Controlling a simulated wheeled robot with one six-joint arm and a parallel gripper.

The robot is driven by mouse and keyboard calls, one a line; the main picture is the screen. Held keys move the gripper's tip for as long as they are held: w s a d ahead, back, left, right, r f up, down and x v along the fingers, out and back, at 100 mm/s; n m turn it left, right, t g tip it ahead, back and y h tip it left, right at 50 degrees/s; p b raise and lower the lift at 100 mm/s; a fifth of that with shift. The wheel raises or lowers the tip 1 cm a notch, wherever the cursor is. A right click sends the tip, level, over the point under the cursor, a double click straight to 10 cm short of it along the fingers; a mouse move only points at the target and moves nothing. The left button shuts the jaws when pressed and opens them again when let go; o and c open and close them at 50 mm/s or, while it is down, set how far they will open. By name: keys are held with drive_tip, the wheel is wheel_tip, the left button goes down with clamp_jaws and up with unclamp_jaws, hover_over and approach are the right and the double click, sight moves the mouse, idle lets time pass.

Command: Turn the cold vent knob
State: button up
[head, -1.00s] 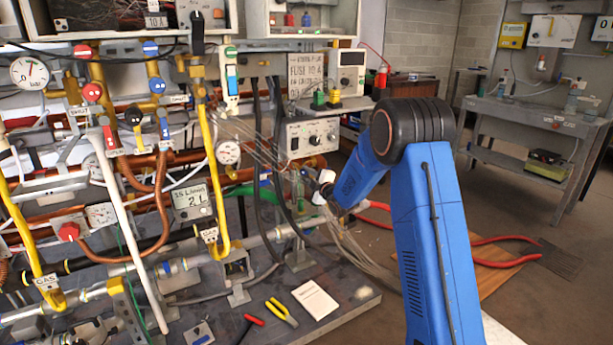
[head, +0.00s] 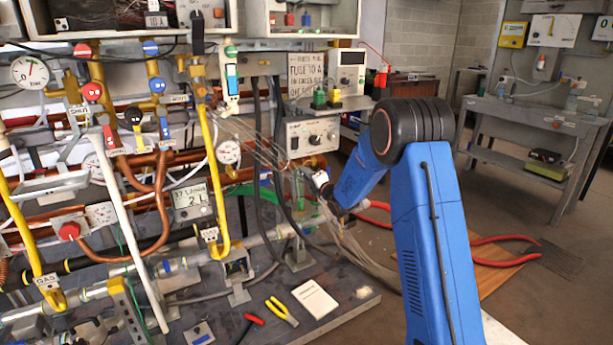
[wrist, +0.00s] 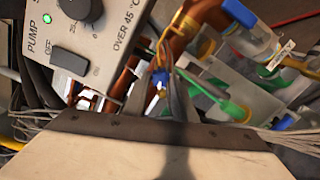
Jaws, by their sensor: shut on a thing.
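A small blue knob (wrist: 158,80) on a brass-coloured stem shows between my fingertips in the wrist view. Its colour fits the cold vent knob, but I cannot read a label on it. My gripper (wrist: 165,90) is shut on it, with one grey finger on each side. In the head view my gripper (head: 315,190) is at the right end of the pipework, below the grey control box. It is small there, and the knob cannot be made out.
The grey control box (head: 312,137) is close above my gripper; its dial and switch (wrist: 68,58) show in the wrist view. Dark hoses (head: 262,150) and thin wires run just left. Green-handled parts (wrist: 230,108) are close right of the fingers.

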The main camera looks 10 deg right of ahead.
drive_tip(key=shift+f, duration=0.15)
idle(0.3)
drive_tip(key=o, duration=1)
drive_tip(key=shift+o, duration=0.2)
drive_tip(key=shift+s, duration=0.15)
drive_tip(key=v, duration=1.7)
drive_tip(key=shift+s, duration=0.1)
